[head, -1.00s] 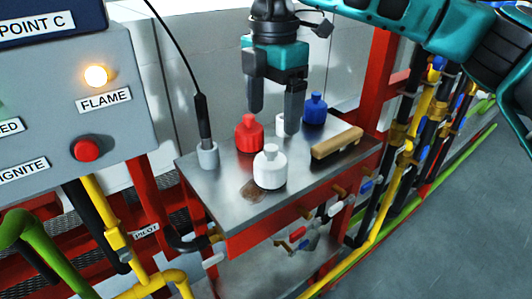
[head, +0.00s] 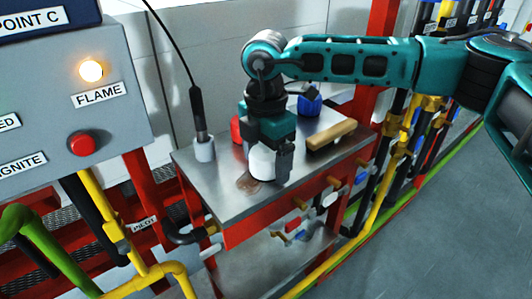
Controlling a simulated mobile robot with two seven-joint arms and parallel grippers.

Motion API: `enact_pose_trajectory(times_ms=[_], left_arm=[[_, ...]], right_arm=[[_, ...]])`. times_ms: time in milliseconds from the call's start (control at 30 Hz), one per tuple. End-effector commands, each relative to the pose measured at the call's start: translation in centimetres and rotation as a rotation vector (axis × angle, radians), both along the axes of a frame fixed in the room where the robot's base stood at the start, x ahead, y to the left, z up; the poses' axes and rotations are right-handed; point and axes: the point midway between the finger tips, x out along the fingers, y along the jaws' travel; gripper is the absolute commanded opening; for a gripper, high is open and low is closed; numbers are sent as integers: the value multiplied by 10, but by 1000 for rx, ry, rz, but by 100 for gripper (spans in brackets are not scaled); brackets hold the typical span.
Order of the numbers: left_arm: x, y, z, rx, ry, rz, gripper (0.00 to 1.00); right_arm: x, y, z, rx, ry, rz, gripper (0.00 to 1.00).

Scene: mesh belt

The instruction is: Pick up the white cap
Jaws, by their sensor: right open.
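The white cap (head: 261,167) is a rounded, bottle-like white piece standing upright near the front middle of the metal table (head: 217,205). My right gripper (head: 266,157) is over it from above, pointing down. One dark finger is at the cap's right side; the other is mostly hidden. The jaws are open, and I cannot tell whether a finger touches the cap. The gripper hides the cap's top. My left gripper is not in view.
A red cap (head: 236,130) is partly hidden behind the gripper, and a blue cap (head: 310,102) stands at the back. A wooden-handled piece (head: 331,135) lies to the right. A black probe in a white holder (head: 204,149) stands at the left.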

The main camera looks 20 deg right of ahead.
Motion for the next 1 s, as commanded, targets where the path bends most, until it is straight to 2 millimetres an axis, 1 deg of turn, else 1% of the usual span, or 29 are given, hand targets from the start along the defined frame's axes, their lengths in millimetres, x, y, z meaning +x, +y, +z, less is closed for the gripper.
enact_pose_trajectory(times_ms=[100,133,600,667,867,1000], left_arm=[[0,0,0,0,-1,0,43],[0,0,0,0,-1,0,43],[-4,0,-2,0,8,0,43],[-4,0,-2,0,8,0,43],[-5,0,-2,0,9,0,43],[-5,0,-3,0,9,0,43]], right_arm=[[0,0,0,0,0,0,85],[0,0,0,0,0,0,83],[0,0,1,0,-1,0,38],[0,0,1,0,-1,0,34],[0,0,1,0,-1,0,33],[1,1,6,1,-3,0,33]])
